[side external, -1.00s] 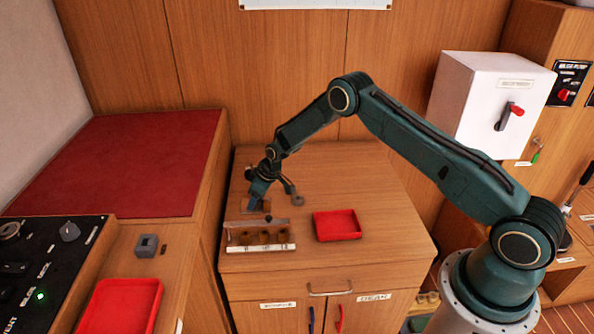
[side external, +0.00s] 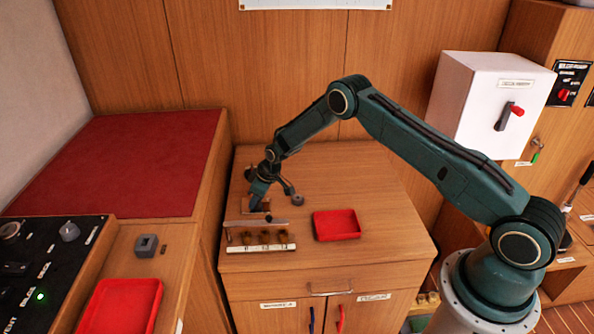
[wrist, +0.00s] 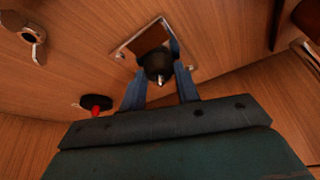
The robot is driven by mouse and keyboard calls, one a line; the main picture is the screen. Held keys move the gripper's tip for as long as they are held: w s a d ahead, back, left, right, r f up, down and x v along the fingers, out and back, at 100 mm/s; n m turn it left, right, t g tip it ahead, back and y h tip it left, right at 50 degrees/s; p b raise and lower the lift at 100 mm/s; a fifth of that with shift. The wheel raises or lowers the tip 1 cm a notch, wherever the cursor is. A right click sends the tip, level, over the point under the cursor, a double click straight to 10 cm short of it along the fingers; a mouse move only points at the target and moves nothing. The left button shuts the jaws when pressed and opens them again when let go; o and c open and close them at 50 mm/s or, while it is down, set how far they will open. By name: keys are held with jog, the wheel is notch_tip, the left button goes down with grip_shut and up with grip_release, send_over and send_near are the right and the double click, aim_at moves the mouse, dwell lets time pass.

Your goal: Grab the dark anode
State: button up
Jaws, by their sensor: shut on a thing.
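The dark anode (wrist: 158,66) is a dark rounded piece with a pale metal pin, held between the two blue fingers of my gripper (wrist: 160,80) in the wrist view. It sits in front of a metal-edged square plate or recess (wrist: 127,46); I cannot tell whether it touches it. In the side external view my gripper (side external: 257,204) is low over the back left of the wooden cabinet top, at a small brown square (side external: 249,208). The anode is hidden by the gripper there.
A white labelled rack (side external: 262,248) with several brown cups stands in front of my gripper, with a thin grey bar (side external: 250,222) behind it. A red tray (side external: 337,225) lies to the right. The cabinet top's back right is clear. A red-and-black part (wrist: 96,104) shows in the wrist view.

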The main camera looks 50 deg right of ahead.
jog(key=shift+r, duration=0.1)
notch_tip(320, 180, up, 20)
dwell(0.9)
dwell(0.5)
